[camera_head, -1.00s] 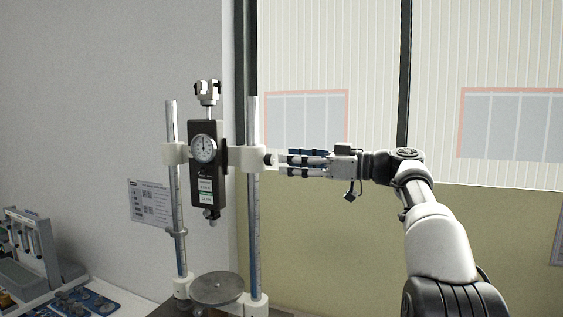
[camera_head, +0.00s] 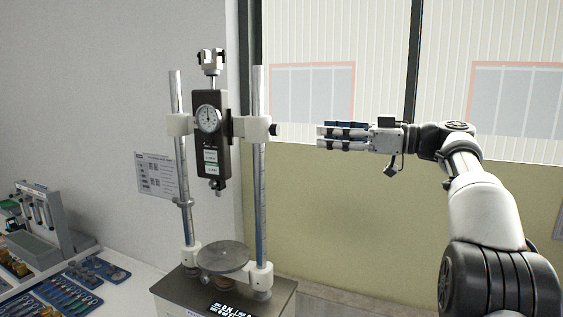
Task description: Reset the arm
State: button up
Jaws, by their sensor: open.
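My gripper (camera_head: 322,136) is at the middle right, at the end of my white and black arm (camera_head: 485,210). Its fingers point left toward the hardness tester and hold nothing. The tester (camera_head: 210,140) has two metal posts, a dark gauge body with a round dial (camera_head: 208,119), and a round metal plate (camera_head: 223,256) at its base. A black knob (camera_head: 274,130) sticks out of the right white clamp (camera_head: 251,128). A clear gap lies between the fingertips and this knob.
A second device (camera_head: 42,222) and trays of small tools (camera_head: 68,291) are on the white bench at the lower left. A printed sheet (camera_head: 157,175) hangs on the wall behind the tester.

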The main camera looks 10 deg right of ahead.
jog(key=s+a+f+m+g+h+b, duration=0.3)
jog(key=s+a+f+m+h+b, duration=0.35)
jog(key=s+a+f, duration=0.85)
jog(key=s+d+f+m+h+b, duration=0.1)
jog(key=s+f+m+h, duration=0.1)
jog(key=s+f, duration=0.6)
jog(key=s+d+f+m+g+h+b, duration=0.1)
jog(key=s+d+f+h+b, duration=0.1)
jog(key=s+f, duration=0.7)
jog(key=s+d+f+m+g+h+b, duration=0.1)
jog(key=s+f+h, duration=0.3)
jog(key=s+f, duration=0.4)
notch_tip(320, 180, down, 5)
jog(key=shift+s+d+r+m, duration=0.2)
jog(key=shift+d+m, duration=0.3)
jog(key=shift+m, duration=0.35)
